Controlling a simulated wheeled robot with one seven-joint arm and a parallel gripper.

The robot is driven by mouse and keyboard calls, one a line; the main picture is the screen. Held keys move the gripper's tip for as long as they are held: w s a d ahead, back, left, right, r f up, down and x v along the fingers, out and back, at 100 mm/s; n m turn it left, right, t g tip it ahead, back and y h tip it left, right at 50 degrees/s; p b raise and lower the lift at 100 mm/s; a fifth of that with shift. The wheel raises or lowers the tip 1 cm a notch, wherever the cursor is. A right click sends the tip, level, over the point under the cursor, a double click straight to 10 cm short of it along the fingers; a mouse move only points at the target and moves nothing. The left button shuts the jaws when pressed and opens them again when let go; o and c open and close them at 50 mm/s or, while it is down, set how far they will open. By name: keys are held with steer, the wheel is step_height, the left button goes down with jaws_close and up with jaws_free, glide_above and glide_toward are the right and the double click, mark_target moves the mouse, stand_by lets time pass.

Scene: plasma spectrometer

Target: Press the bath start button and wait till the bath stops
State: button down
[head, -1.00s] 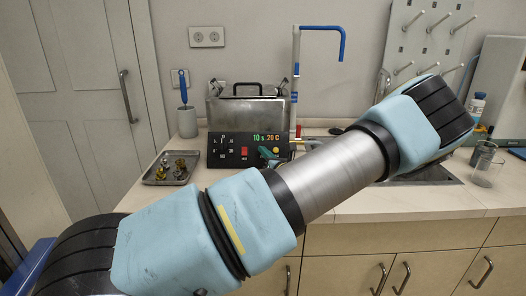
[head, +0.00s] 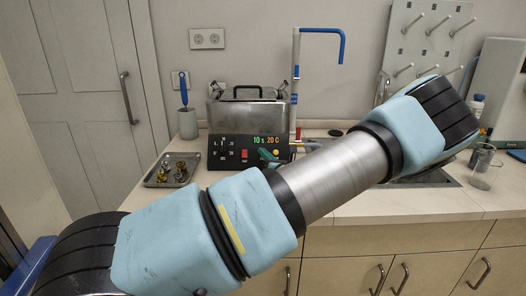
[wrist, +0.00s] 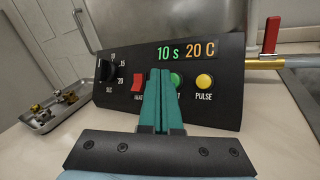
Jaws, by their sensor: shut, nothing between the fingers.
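The bath (head: 248,108) is a metal tank with a black handle on its lid, behind a sloped black control panel (head: 228,141). In the wrist view the panel (wrist: 225,75) shows "10 s" in green and "20 C" in orange. The green start button (wrist: 177,80) is partly covered by my gripper (wrist: 160,73), whose green fingers are shut and empty in front of the panel. The label under the button is mostly hidden. I cannot tell whether the fingertips touch the button. In the head view my gripper (head: 265,154) is partly hidden by my arm.
A red heat switch (wrist: 138,83) is left of the fingers and a yellow pulse button (wrist: 204,81) right. A dial (wrist: 108,70) is farther left. A tray with small brass-coloured parts (head: 151,182) lies left of the bath; a red-handled valve (wrist: 271,35) is right.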

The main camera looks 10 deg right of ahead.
steer(key=s+r+p, duration=0.3)
steer(key=s+p, duration=0.1)
steer(key=shift+a, duration=0.35)
stand_by(0.7)
